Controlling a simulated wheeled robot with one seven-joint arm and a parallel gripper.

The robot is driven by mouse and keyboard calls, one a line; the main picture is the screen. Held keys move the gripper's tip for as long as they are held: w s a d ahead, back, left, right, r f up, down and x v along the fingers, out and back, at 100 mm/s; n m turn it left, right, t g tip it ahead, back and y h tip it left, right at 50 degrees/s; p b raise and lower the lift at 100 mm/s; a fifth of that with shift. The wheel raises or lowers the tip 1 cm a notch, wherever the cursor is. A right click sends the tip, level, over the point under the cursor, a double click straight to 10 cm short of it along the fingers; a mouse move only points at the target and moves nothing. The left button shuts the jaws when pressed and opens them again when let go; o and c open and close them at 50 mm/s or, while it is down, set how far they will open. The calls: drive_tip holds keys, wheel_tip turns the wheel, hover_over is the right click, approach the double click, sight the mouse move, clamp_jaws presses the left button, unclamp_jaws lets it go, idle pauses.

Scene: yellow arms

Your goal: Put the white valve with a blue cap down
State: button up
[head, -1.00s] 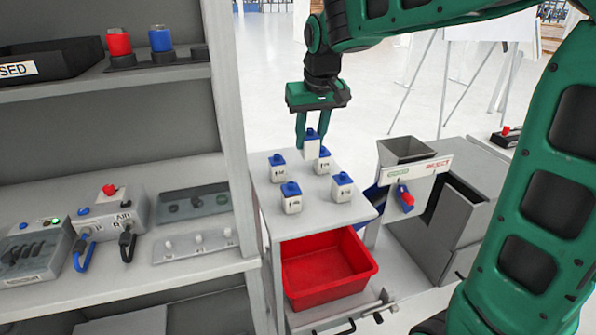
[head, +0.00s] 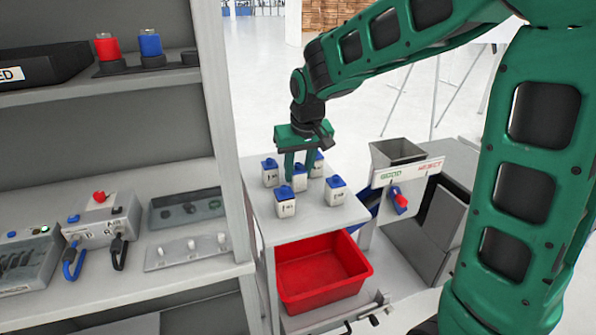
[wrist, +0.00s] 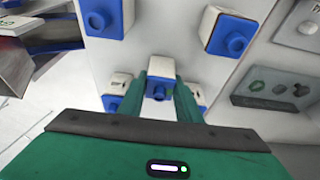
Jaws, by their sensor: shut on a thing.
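My gripper (head: 298,174) is shut on a white valve with a blue cap (head: 299,180). The valve is upright, low over the top of the small grey cabinet (head: 318,217), among several like valves. I cannot tell whether its base touches the surface. The wrist view shows the held valve (wrist: 158,91) between the two green fingers. Other white valves with blue caps stand at the front left (head: 285,203), front right (head: 337,191), back left (head: 270,173) and back right (head: 317,165).
A red bin (head: 318,272) sits in the cabinet below the top. A sorting station with a GOOD/REJECT sign (head: 410,172) and a grey hopper (head: 397,152) stands to the right. A grey shelf unit (head: 228,140) rises close on the left.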

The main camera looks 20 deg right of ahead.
drive_tip(key=o, duration=1.1)
drive_tip(key=v, duration=1.2)
drive_tip(key=s+d+f+m+g, duration=0.1)
drive_tip(key=s+d+f, duration=0.3)
drive_tip(key=s+d, duration=0.4)
drive_tip(key=s+d+f+m+g, duration=0.1)
drive_tip(key=s+d+f+m, duration=0.3)
drive_tip(key=s+d, duration=0.5)
drive_tip(key=s+f, duration=0.1)
drive_tip(key=s, duration=0.5)
drive_tip(key=shift+f+g, duration=0.35)
drive_tip(key=shift+g, duration=0.05)
drive_tip(key=shift+m+g, duration=0.3)
drive_tip(key=shift+m, duration=0.4)
drive_tip(key=s+f, duration=0.1)
drive_tip(key=s, duration=0.1)
drive_tip(key=s+f, duration=0.1)
drive_tip(key=s, duration=0.1)
drive_tip(key=s+f, duration=0.1)
drive_tip(key=s, duration=0.1)
drive_tip(key=shift+s+d+f, duration=0.15)
drive_tip(key=shift+s+d, duration=0.25)
drive_tip(key=c, duration=0.4)
drive_tip(key=shift+c, duration=0.4)
